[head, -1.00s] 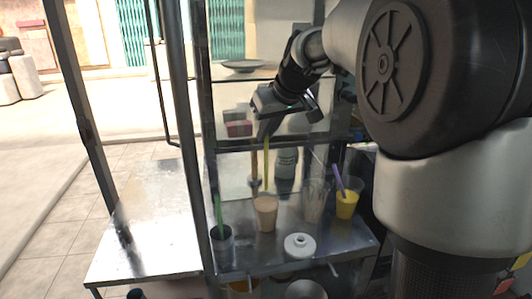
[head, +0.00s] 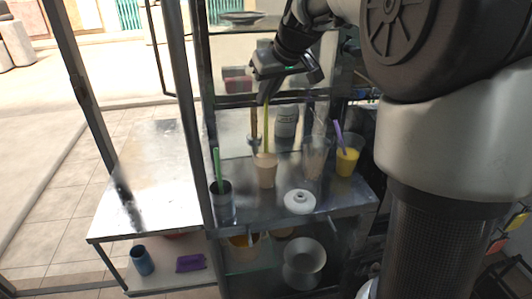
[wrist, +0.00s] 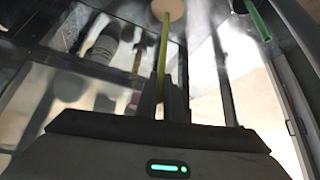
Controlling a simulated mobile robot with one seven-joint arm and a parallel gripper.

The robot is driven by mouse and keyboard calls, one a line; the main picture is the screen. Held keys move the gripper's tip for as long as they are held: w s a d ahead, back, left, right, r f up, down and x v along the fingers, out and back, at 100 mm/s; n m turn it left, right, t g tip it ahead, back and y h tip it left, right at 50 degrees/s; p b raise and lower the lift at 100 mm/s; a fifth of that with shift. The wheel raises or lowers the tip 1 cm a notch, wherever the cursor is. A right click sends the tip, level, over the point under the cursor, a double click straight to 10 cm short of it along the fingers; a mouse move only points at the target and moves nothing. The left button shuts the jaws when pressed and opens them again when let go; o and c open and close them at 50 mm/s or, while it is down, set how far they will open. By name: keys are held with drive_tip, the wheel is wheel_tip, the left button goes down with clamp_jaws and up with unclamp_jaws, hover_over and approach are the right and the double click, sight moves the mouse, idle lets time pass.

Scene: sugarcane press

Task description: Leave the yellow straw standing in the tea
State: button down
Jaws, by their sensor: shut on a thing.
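The yellow straw (head: 267,128) stands about upright above the cup of tea (head: 266,174), a clear cup with a light brown drink. My gripper (head: 266,101) is shut on the straw's upper part. In the wrist view the straw (wrist: 162,55) runs from between my fingers (wrist: 163,98) toward the round tea surface (wrist: 167,10). The straw's lower end is at about the cup's rim in the head view; I cannot tell whether it is inside the tea.
On the metal counter, a dark cup with a green straw (head: 217,168) stands left, a clear glass (head: 313,162) and a yellow drink (head: 347,162) with a purple straw right. A bottle (head: 286,122) stands behind.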

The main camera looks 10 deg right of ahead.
sight(267, 103)
drive_tip(key=shift+f+b, duration=4.15)
drive_tip(key=shift+f, duration=1)
drive_tip(key=c, duration=1.8)
unclamp_jaws()
drive_tip(key=shift+r, duration=0.2)
wheel_tip(267, 103, up, 7)
drive_tip(key=p, duration=0.5)
drive_tip(key=shift+f, duration=0.1)
